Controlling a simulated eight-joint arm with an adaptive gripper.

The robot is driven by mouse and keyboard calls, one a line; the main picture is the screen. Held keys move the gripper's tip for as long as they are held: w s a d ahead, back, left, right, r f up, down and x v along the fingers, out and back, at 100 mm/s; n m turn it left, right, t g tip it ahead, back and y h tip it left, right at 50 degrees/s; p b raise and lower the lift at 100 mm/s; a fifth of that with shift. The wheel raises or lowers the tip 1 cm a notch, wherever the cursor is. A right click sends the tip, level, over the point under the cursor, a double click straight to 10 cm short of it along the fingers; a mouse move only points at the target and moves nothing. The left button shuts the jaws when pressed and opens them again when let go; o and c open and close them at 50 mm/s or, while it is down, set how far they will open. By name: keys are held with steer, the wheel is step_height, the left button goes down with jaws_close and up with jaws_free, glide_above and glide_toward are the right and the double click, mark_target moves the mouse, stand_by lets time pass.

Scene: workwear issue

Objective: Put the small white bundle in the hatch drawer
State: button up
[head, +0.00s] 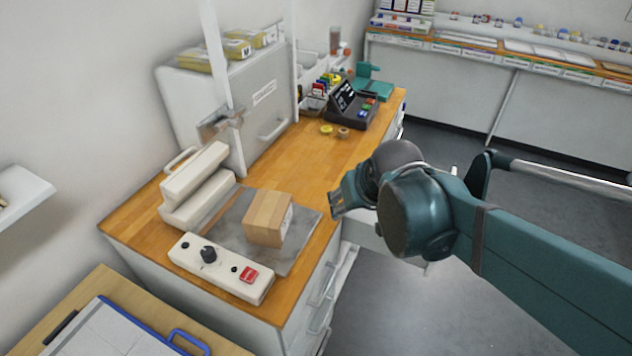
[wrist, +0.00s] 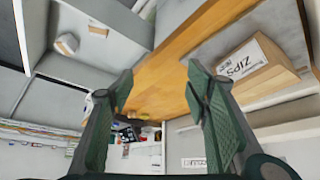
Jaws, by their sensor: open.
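My gripper (head: 347,203) hangs beside the counter's right edge in the head view, its fingers pointing left. In the wrist view the two fingers (wrist: 160,88) are spread wide with nothing between them. A small whitish item (wrist: 67,43) at the upper left of the wrist view may be the white bundle. It appears to lie in or at an open grey drawer (wrist: 120,22), apart from the fingers. In the head view a pulled-out drawer (head: 362,236) shows partly below my gripper, and its inside is mostly hidden. I cannot tell whether this is the hatch drawer.
A cardboard box (head: 268,218) stands on a grey mat (head: 305,216) on the wooden counter (head: 318,157). A cream sealing machine (head: 222,268) is at the front. A grey cabinet (head: 250,115) and a card terminal (head: 352,108) are farther back. The floor at right is open.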

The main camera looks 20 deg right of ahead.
steer(key=s+a+r+n, duration=0.1)
steer(key=s+a+r, duration=0.3)
steer(key=s+a, duration=0.1)
steer(key=shift+s+a+t+y, duration=0.15)
steer(key=shift+a+t+y, duration=0.25)
steer(key=shift+a, duration=0.35)
steer(key=shift+f, duration=0.1)
